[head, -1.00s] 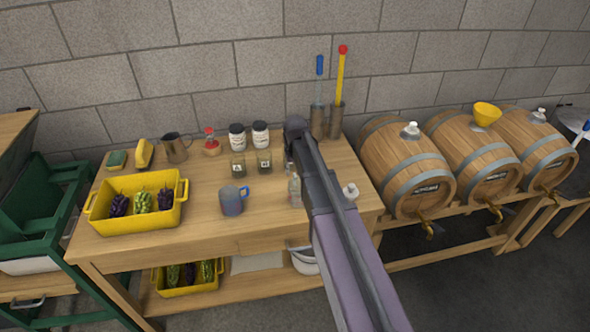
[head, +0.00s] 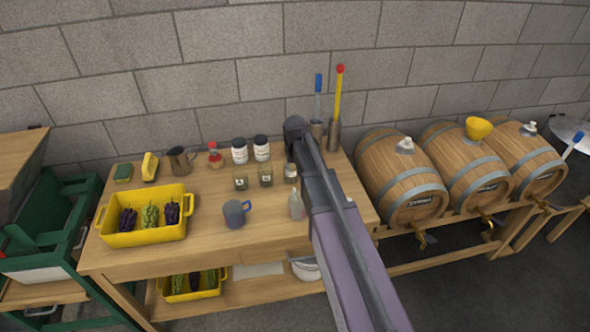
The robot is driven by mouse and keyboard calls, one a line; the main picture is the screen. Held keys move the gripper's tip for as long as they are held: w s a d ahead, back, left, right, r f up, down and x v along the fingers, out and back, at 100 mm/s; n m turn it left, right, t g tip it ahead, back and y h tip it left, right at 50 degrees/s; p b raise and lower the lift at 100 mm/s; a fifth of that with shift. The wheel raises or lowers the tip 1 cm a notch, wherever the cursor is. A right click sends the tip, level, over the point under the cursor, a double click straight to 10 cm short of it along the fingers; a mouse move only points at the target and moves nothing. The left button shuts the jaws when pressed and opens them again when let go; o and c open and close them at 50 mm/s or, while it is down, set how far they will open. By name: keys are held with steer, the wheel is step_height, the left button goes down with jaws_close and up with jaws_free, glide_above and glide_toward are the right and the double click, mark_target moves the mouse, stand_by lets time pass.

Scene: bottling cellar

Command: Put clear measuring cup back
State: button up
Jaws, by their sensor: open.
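No plainly clear measuring cup can be made out in the head view. A grey-blue cup (head: 234,215) with a blue handle stands upright on the front middle of the wooden table; I cannot tell if it is the measuring cup. A metal jug (head: 180,164) stands at the table's back left. My arm reaches across the right part of the table and hides what is behind it. My gripper itself does not show.
On the wooden table (head: 120,258) are a yellow crate (head: 147,235) of grapes, small jars (head: 265,176), white-labelled jars (head: 240,152) and a clear bottle (head: 296,205) beside my arm. Metal holders (head: 333,137) with tools stand at the back. Barrels (head: 402,180) line the right.

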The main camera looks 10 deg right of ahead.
steer(key=shift+r+p, duration=0.3)
steer(key=shift+r, duration=0.2)
steer(key=shift+s, duration=0.1)
stand_by(0.3)
steer(key=s+g, duration=0.1)
steer(key=s, duration=2)
steer(key=shift+s+d+m, duration=0.15)
steer(key=shift+m, duration=0.25)
steer(key=shift+f, duration=0.1)
